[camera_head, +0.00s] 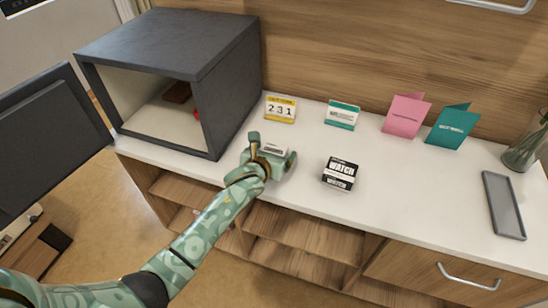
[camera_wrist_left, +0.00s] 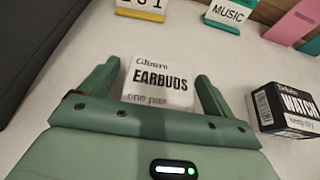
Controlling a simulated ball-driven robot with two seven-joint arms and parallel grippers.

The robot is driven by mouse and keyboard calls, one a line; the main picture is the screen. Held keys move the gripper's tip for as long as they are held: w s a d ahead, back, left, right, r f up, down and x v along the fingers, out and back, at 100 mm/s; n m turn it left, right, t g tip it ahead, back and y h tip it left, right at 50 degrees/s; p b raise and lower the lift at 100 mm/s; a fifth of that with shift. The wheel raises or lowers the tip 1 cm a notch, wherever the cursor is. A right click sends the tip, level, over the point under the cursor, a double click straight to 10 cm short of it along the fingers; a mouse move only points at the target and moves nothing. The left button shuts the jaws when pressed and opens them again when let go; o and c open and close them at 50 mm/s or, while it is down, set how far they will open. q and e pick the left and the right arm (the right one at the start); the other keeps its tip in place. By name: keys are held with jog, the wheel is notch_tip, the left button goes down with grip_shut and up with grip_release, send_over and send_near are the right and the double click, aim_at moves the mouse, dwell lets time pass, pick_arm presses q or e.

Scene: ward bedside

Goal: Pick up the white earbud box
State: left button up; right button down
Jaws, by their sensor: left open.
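The white earbud box (camera_wrist_left: 160,80) shows in the left wrist view with "EARBUDS" printed on it. It sits on the white countertop between the two fingers of my left gripper (camera_wrist_left: 158,85), with a gap on each side. In the head view the box (camera_head: 274,149) is mostly hidden behind my left gripper (camera_head: 272,151). My left gripper is open around the box. My right gripper is not in view.
A black-and-white watch box (camera_head: 340,174) stands to the right. A dark open-front cabinet (camera_head: 233,95) stands to the left. Behind are a yellow number card (camera_head: 280,109), a teal music card (camera_head: 342,114), a pink card (camera_head: 405,117) and a teal card (camera_head: 451,127). A grey tray (camera_head: 503,204) lies far right.

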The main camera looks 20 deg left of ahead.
pick_arm(q)
jog(key=shift+r, duration=0.1)
jog(key=c, duration=1.1)
jog(key=shift+r, duration=0.1)
